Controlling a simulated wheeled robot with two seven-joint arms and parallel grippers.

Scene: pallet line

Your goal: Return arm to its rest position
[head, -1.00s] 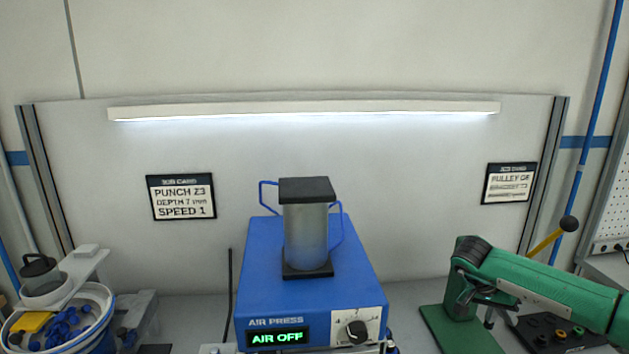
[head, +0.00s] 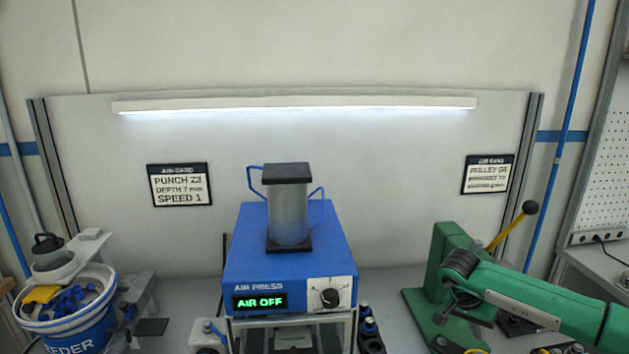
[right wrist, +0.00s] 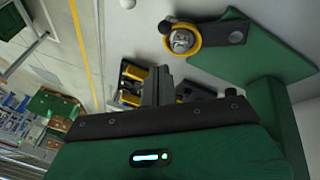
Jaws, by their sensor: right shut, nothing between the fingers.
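My right arm comes in from the right in the head view, green with a pale plate. Its dark gripper (head: 452,302) is shut and empty, hanging low in front of a green machine frame (head: 447,238). In the right wrist view the shut dark fingers (right wrist: 157,86) stand out beyond my green wrist housing, with nothing between them. My left gripper is not in view.
A blue air press (head: 285,258) reading "AIR OFF" stands in the middle. A feeder bowl (head: 68,318) stands at left. A yellow lever with a black knob (head: 530,208) rises behind my right arm. Green plate (right wrist: 240,40) shows in the right wrist view.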

